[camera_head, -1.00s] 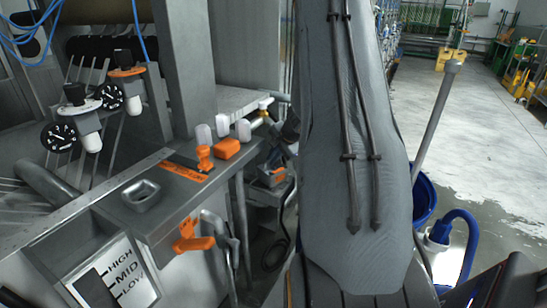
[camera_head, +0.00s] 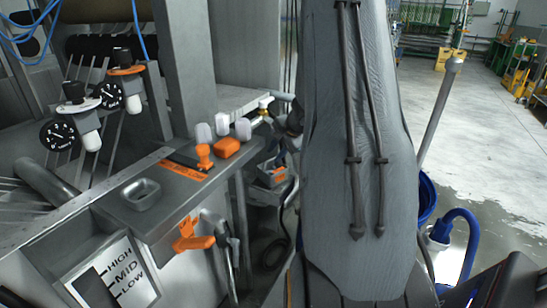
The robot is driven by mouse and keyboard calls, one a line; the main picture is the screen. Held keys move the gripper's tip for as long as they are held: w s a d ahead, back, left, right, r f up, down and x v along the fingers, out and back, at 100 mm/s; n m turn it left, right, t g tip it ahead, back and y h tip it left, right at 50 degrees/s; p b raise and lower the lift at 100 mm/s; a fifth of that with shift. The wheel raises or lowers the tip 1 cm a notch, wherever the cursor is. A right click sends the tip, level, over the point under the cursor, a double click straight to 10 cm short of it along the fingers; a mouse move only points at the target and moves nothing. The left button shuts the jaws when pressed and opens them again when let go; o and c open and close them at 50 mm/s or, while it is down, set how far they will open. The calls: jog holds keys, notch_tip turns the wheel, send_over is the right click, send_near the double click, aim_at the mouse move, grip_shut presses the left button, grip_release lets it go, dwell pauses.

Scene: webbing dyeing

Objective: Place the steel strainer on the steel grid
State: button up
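I cannot make out a steel strainer for certain in this view. A small steel dish-like piece (camera_head: 140,193) with a rounded rectangular rim sits on the grey metal ledge; I cannot tell whether it is the strainer. Slanted steel rods (camera_head: 22,192) show at the left edge of the machine; I cannot tell whether they belong to the steel grid. My gripper is not in view. My own grey arm link fills the middle of the picture and hides what is behind it.
The grey metal ledge (camera_head: 180,205) carries an orange knob (camera_head: 204,156), an orange block (camera_head: 226,148) and pale caps. An orange clamp (camera_head: 192,236) sticks out in front. Two gauges stand at upper left. A blue bucket (camera_head: 427,198) and blue hose (camera_head: 468,235) are right; open floor lies beyond.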

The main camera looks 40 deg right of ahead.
jog(key=v, duration=0.9)
jog(key=shift+f, duration=0.1)
